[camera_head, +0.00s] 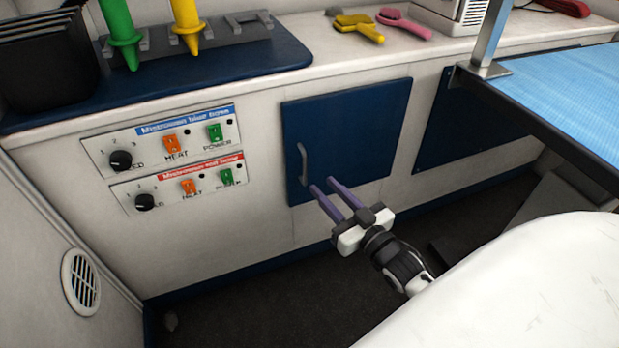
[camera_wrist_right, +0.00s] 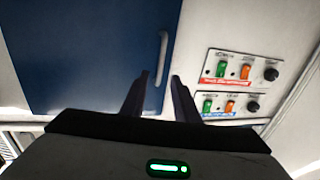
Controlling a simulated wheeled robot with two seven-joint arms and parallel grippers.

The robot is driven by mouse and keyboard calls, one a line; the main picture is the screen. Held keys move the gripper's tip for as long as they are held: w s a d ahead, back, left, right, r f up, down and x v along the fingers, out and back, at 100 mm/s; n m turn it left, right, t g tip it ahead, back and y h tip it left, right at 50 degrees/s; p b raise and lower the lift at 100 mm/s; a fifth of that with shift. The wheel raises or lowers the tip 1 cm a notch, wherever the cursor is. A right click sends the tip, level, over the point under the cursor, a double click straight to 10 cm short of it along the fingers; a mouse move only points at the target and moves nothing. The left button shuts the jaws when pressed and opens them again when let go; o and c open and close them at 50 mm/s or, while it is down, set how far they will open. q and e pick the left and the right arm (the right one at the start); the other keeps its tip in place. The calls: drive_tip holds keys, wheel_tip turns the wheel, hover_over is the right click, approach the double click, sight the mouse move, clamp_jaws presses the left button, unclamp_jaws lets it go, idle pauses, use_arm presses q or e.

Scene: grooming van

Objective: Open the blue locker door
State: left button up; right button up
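The blue locker door (camera_head: 350,130) is set in the white cabinet front and looks shut. Its grey curved handle (camera_head: 303,165) is upright near the door's left edge. My right gripper (camera_head: 322,184) is in front of the door's lower left part, with its purple fingers apart and pointing toward the handle. In the right wrist view the door (camera_wrist_right: 90,55) fills the upper left, and the handle (camera_wrist_right: 162,72) appears beyond and between the open fingertips (camera_wrist_right: 160,76). Nothing is between the fingers, and they look short of the handle. My left gripper is not in view.
Two control panels (camera_head: 160,138) with knobs and switches are left of the door. A blue-topped table (camera_head: 570,90) juts in at the right. Brushes (camera_head: 358,27) lie on the counter above. Dark floor (camera_head: 260,300) lies open below the cabinet.

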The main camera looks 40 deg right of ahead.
sight(306, 169)
drive_tip(key=w+b, duration=0.2)
drive_tip(key=w, duration=0.4)
drive_tip(key=shift+w+d+f, duration=0.1)
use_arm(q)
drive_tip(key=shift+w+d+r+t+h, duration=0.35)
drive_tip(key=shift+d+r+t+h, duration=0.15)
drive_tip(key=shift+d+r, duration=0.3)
use_arm(e)
drive_tip(key=shift+w, duration=0.7)
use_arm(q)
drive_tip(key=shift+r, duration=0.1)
use_arm(e)
clamp_jaws()
